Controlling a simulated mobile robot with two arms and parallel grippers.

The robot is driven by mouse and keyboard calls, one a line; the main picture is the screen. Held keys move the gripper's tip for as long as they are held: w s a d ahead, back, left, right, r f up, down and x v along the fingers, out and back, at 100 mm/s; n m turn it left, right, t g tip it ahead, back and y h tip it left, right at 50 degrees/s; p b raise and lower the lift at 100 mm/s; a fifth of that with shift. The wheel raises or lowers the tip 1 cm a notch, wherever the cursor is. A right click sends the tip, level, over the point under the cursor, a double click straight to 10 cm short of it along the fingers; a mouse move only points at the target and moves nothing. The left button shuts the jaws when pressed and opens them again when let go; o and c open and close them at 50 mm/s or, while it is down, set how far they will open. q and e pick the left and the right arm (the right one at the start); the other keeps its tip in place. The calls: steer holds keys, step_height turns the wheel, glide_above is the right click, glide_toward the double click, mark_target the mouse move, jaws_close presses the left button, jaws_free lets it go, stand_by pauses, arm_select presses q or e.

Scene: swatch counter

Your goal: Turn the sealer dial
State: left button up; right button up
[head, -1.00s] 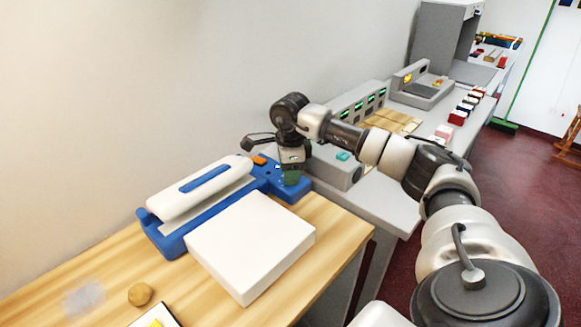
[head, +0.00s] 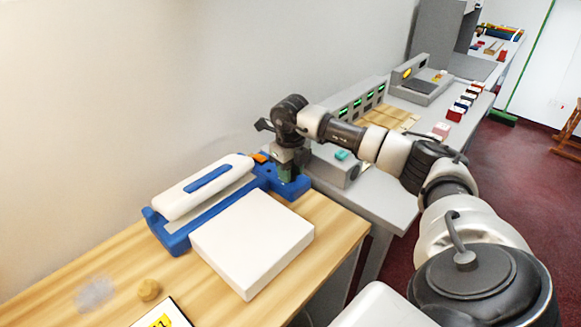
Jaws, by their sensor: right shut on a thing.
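The sealer (head: 172,240) is a blue base with a white pressing arm (head: 200,188) that has a blue strip on top. It stands against the wall on the wooden counter. Its blue control end (head: 300,188) carries an orange part (head: 259,157) and the dial, which my right gripper mostly hides. My right gripper (head: 286,176) points down over this end and is shut on the dial, with a dark green piece showing at its fingertips. My left gripper is not in view.
A white block (head: 252,240) stands directly in front of the sealer. A tan round lump (head: 149,290) and a clear film (head: 95,292) lie at the lower left. A grey bench (head: 395,205) with devices and small coloured blocks adjoins at the right.

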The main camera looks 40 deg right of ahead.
steer(key=m+p, duration=0.2)
steer(key=m, duration=0.5)
steer(key=shift+r, duration=0.1)
steer(key=m+p, duration=0.1)
steer(key=m, duration=0.2)
steer(key=shift+m, duration=0.4)
steer(key=shift+m+p, duration=0.65)
steer(key=shift+m, duration=0.85)
steer(key=o, duration=0.9)
steer(key=shift+o, duration=0.2)
